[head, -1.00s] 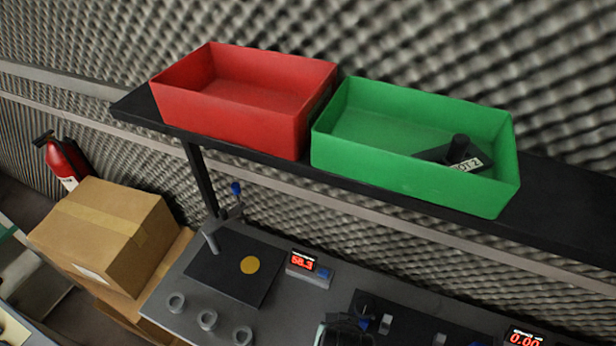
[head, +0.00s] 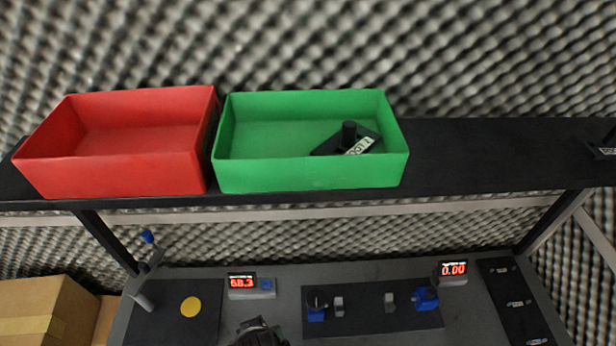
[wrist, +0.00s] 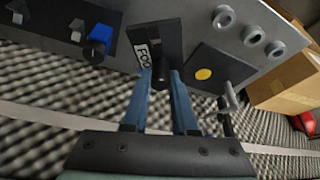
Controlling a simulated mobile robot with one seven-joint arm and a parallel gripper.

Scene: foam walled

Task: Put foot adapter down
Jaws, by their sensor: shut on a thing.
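My gripper (wrist: 162,84) is shut on a black foot adapter (wrist: 168,36) in the wrist view. The blue fingers close on its round post, and its flat plate with a white label reading "FOO" extends beyond them. In the head view only a dark part of my arm's end shows at the bottom edge, and the held adapter cannot be made out. A similar black adapter (head: 327,148), with a labelled plate and post, lies tilted in the green bin (head: 310,174) on the black shelf.
A red bin (head: 120,175) stands left of the green one. The shelf (head: 480,160) is clear to the right up to a labelled black part (head: 600,148). Below, the bench holds a pad with a yellow disc (head: 190,306), red-digit displays (head: 453,270) and blue-and-grey fixtures. A cardboard box (head: 45,312) stands left.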

